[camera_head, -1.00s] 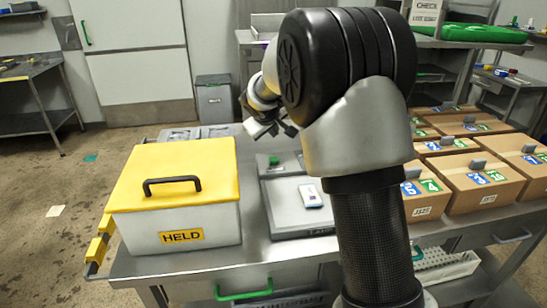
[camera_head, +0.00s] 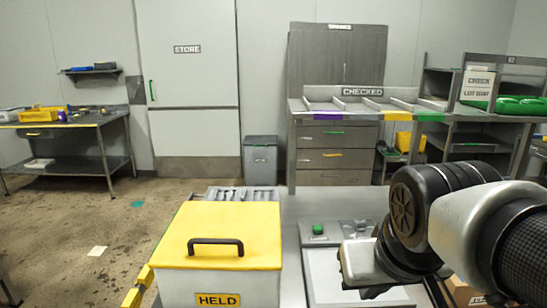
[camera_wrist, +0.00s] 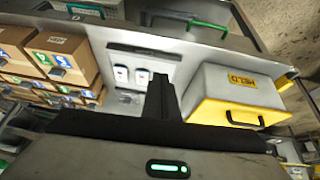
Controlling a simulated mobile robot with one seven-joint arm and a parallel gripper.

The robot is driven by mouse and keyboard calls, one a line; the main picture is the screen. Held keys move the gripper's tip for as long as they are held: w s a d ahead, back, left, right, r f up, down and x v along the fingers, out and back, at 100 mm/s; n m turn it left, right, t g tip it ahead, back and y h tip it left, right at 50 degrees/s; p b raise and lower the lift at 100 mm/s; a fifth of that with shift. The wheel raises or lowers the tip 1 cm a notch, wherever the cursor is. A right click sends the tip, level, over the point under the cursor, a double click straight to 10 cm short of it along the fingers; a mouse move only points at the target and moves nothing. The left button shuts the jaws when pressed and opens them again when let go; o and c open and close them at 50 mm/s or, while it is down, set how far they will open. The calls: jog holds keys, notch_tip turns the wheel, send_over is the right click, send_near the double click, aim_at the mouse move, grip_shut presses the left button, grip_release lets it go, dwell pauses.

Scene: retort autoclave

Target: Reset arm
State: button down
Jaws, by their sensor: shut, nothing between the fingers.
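My gripper shows in the wrist view (camera_wrist: 160,98) as dark fingers closed together with nothing between them. It is above the steel table, between the yellow-lidded HELD box and the cardboard cartons. In the head view my folded arm fills the lower right, and the fingertips cannot be made out there. The HELD box (camera_head: 218,285) stands on the table left of my arm, its yellow lid closed with a black handle on top. It also appears in the wrist view (camera_wrist: 215,84), seen upside down.
Cartons (camera_wrist: 62,60) with blue and green labels stand beside two small white items (camera_wrist: 121,74) in the wrist view. Behind stand a CHECKED rack (camera_head: 335,133), a grey bin (camera_head: 260,162) and a STORE door (camera_head: 188,80). Floor at left is mostly clear.

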jog(key=s+r+p, duration=0.1)
jog(key=r+p, duration=0.6)
jog(key=p, duration=0.1)
jog(key=s+a+r+p, duration=0.1)
jog(key=s+r+p, duration=0.1)
jog(key=r+p, duration=0.6)
jog(key=shift+s+r+y+p, duration=0.2)
jog(key=shift+s+y+p, duration=0.05)
jog(key=shift+y+p, duration=0.1)
